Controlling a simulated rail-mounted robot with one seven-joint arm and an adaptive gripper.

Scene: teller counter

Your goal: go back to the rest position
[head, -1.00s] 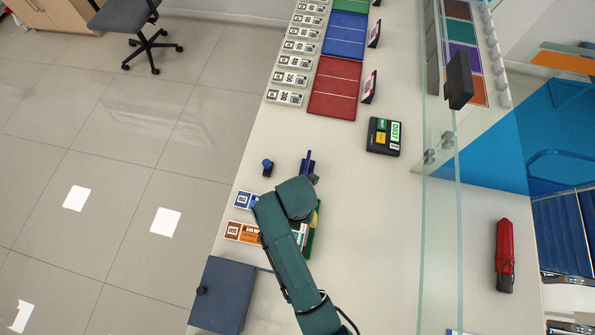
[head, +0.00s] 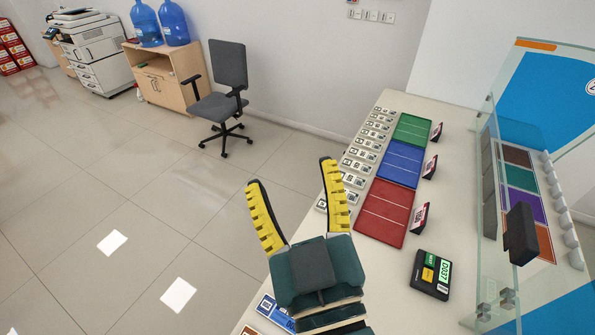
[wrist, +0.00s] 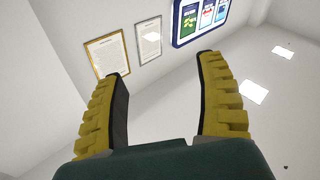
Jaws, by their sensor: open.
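My gripper (head: 298,203) is raised above the near left part of the counter in the head view, its two yellow ridged fingers pointing up and away. The fingers are wide apart with nothing between them. In the wrist view the gripper (wrist: 162,95) is also open and empty, facing a white wall with framed notices (wrist: 107,54) and a blue poster panel (wrist: 200,18).
The counter (head: 395,275) holds red (head: 385,212), blue (head: 400,163) and green (head: 412,129) mats, a row of labelled blocks (head: 355,165) and a dark keypad device (head: 430,275). A glass screen stands right. An office chair (head: 218,95) stands on open floor beyond.

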